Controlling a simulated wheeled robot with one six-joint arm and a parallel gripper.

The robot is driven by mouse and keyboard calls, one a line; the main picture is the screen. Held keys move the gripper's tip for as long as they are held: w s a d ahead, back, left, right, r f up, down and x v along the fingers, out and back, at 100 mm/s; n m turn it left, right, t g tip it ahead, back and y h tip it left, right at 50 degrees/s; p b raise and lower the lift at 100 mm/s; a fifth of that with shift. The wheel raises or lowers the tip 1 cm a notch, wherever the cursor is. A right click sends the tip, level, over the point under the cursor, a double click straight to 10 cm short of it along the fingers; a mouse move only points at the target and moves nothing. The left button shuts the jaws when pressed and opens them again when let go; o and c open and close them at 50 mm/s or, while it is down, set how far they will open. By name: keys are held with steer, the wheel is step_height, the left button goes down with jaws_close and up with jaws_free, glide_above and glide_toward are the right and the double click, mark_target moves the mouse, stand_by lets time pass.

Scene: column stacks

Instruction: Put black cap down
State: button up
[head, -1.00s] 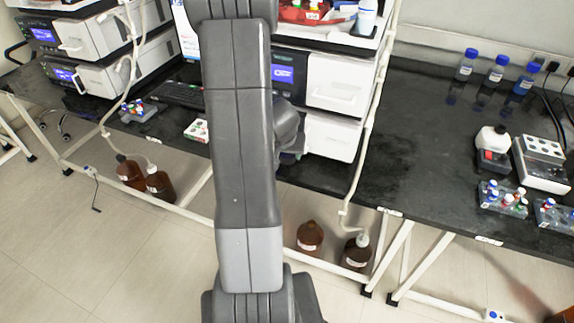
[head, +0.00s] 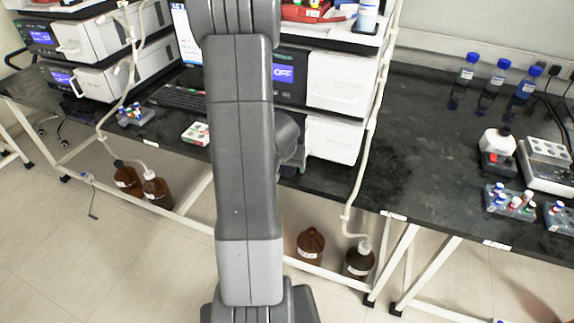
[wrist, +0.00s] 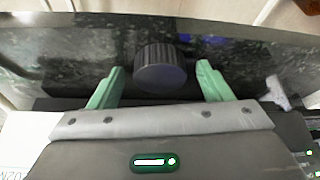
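The black cap (wrist: 160,70) shows in the wrist view, a ribbed round cap above the dark bench top. It sits between the two green fingers of my gripper (wrist: 159,84). The fingers are spread wide, with a clear gap on each side of the cap, so they do not grip it. The underside of the cap is hidden, and I cannot tell whether it touches the bench. In the head view my arm covers most of the gripper and the cap does not show.
The black bench (head: 420,150) has clear room in its middle. White instruments (head: 335,82) and a slanting white post (head: 372,120) stand close to my arm.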

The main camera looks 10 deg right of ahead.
steer(key=shift+r, duration=0.15)
steer(key=shift+r+p, duration=0.3)
steer(key=shift+p, duration=0.1)
steer(key=p+v, duration=0.5)
steer(key=v, duration=0.6)
steer(key=shift+s+r, duration=0.2)
